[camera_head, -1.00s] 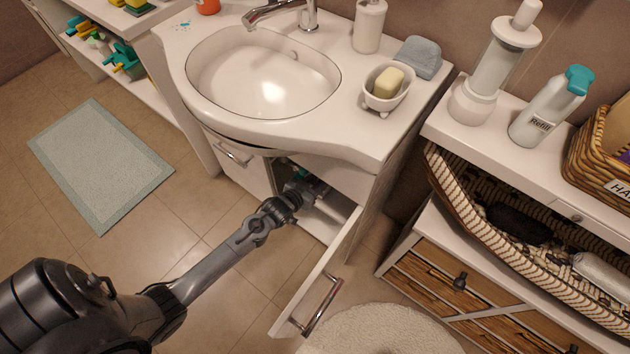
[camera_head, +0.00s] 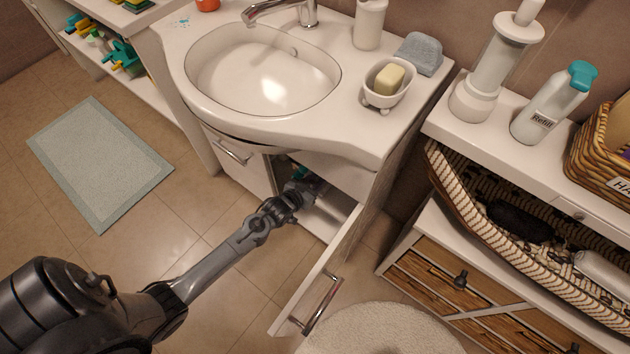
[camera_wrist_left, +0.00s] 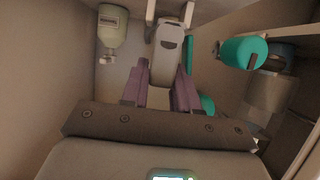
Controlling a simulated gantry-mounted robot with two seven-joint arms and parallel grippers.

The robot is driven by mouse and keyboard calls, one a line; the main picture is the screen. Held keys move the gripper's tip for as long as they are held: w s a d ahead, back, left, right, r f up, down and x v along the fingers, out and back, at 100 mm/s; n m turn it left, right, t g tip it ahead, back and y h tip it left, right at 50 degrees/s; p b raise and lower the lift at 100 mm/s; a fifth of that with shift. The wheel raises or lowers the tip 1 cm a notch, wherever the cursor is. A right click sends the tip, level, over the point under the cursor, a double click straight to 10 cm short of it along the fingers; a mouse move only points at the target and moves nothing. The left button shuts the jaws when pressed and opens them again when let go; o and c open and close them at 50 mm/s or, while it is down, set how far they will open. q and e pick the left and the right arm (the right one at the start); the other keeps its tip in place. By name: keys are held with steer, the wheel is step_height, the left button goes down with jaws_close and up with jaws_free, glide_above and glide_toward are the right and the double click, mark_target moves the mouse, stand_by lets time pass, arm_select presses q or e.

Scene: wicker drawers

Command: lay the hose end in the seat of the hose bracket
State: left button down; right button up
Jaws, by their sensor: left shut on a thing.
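My left gripper (camera_head: 305,188) reaches through the open door into the cabinet under the sink. In the left wrist view its two purplish fingers (camera_wrist_left: 163,82) are shut on a pale grey piece with a dark slot, which looks like the hose end (camera_wrist_left: 167,60). Just beyond it is a pale two-pronged fitting, which looks like the hose bracket (camera_wrist_left: 188,13). The grey piece's far end lies between the prongs in the picture; I cannot tell whether it is seated. The head view does not show these parts clearly. My right gripper is not in view.
The open cabinet door (camera_head: 318,280) stands to the right of my forearm. Inside the cabinet are a pale bottle-like object (camera_wrist_left: 112,30) at left and a teal-ended cylinder (camera_wrist_left: 245,52) at right. The sink counter (camera_head: 330,140) overhangs the gripper.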

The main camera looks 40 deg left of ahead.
arm_select(q)
steer(key=shift+f+b, duration=0.75)
steer(key=shift+f, duration=0.75)
steer(key=c, duration=0.9)
jaws_free()
steer(key=shift+o, duration=0.6)
steer(key=shift+d, duration=0.25)
steer(key=shift+a, duration=0.15)
